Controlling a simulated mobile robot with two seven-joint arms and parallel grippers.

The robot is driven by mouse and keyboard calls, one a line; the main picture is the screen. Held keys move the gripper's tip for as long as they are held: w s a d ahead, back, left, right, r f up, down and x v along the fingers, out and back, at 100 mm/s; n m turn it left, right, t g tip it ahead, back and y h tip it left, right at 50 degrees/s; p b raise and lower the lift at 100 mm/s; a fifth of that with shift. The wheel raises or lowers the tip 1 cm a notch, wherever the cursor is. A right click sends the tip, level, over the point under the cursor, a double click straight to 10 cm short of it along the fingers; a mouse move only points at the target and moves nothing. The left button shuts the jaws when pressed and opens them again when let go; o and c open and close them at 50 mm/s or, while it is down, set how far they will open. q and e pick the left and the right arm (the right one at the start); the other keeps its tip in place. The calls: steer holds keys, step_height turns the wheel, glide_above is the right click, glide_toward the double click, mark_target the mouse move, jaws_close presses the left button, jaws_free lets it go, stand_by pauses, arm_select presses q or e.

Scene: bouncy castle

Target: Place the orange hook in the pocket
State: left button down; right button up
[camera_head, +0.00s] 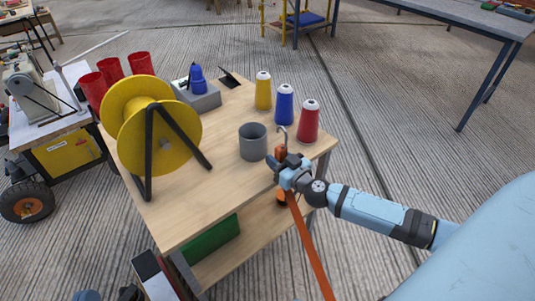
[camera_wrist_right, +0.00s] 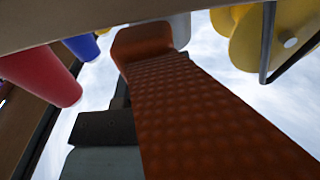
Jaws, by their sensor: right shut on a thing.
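The orange hook (camera_head: 281,151) has a silver curved metal tip pointing up and an orange body. My right gripper (camera_head: 284,166) is shut on its body, at the near right edge of the wooden workbench. An orange strap (camera_head: 310,245) hangs from it toward the bottom of the head view. In the right wrist view the textured orange strap (camera_wrist_right: 205,115) fills the middle, with one dark finger (camera_wrist_right: 105,127) beside it. I cannot identify a pocket in either view. Dark and blue parts at the bottom left edge may be my left gripper (camera_head: 130,293); its jaws cannot be made out.
A grey open cup (camera_head: 253,142) stands left of the hook. Yellow (camera_head: 263,92), blue (camera_head: 284,105) and red (camera_head: 308,122) thread cones stand behind. A yellow reel (camera_head: 130,115) occupies the bench's left. The bench top (camera_head: 215,185) is clear in front of the cup.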

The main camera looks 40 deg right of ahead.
mark_target(262, 147)
steer(key=w+b, duration=0.1)
steer(key=w, duration=0.1)
steer(key=w+f+b, duration=0.1)
steer(key=w, duration=0.1)
steer(key=shift+w+a, duration=0.2)
steer(key=shift+r, duration=0.2)
arm_select(q)
steer(key=shift+s+d+r+t+h, duration=0.1)
steer(key=shift+d+r+t+h, duration=0.15)
steer(key=shift+r, duration=0.2)
steer(key=shift+s+d+r+t+h, duration=0.15)
steer(key=shift+d+r+h, duration=0.1)
steer(key=shift+r, duration=0.2)
steer(key=shift+a, duration=0.1)
arm_select(e)
steer(key=shift+f, duration=0.1)
steer(key=o, duration=0.9)
arm_select(q)
steer(key=shift+w+f, duration=0.1)
steer(key=shift+f, duration=0.2)
arm_select(e)
steer(key=shift+o, duration=0.2)
